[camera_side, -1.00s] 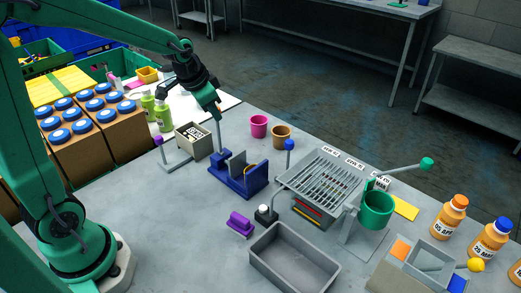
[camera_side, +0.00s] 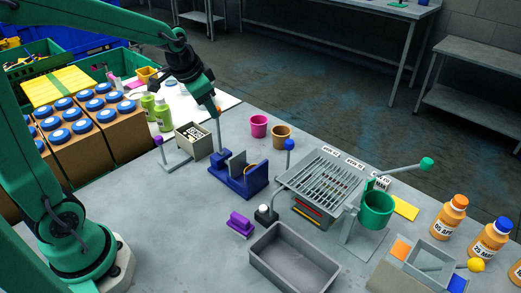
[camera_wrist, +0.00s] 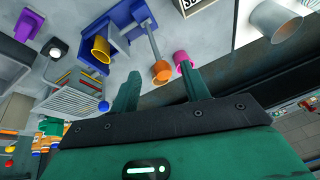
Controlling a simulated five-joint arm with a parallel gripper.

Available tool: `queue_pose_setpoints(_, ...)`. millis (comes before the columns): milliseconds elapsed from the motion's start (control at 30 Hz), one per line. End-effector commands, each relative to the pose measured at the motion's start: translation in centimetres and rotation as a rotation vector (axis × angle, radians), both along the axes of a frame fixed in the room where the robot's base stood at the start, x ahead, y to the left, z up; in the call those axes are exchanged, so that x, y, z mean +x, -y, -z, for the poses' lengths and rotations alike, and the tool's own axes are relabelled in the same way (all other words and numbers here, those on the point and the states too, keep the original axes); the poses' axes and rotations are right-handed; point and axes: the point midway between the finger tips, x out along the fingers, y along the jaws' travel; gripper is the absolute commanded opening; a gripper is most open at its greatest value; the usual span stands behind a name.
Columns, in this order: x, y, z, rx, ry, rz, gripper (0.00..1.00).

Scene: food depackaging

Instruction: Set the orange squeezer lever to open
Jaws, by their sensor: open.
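The blue squeezer (camera_side: 246,183) stands on the grey table in the side view. Its thin grey lever (camera_side: 219,132) stands nearly upright at the far-left end, with an orange tip at the top. My gripper (camera_side: 213,108) is at the top of the lever, pointing down; I cannot tell whether they touch. The lever rod (camera_wrist: 152,38) shows there beyond the fingertips, leading from the blue body toward an orange shape. Knob and orange cup overlap there.
A pink cup (camera_side: 259,126) and an orange-brown cup (camera_side: 281,136) stand behind the squeezer. A beige box (camera_side: 194,140) is at its left. A purple block (camera_side: 240,223) and a grey tray (camera_side: 291,261) are in front. A grill unit (camera_side: 320,181) is at the right.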

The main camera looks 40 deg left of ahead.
Motion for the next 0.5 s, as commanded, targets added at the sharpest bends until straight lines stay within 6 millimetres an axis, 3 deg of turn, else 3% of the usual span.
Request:
queue_pose_setpoints(300,-1.5,0.2,-3.5,0.001,0.0,-0.001,0.46)
queue_pose_setpoints(500,-1.9,0.2,-4.3,0.0,-0.003,-0.002,0.46)
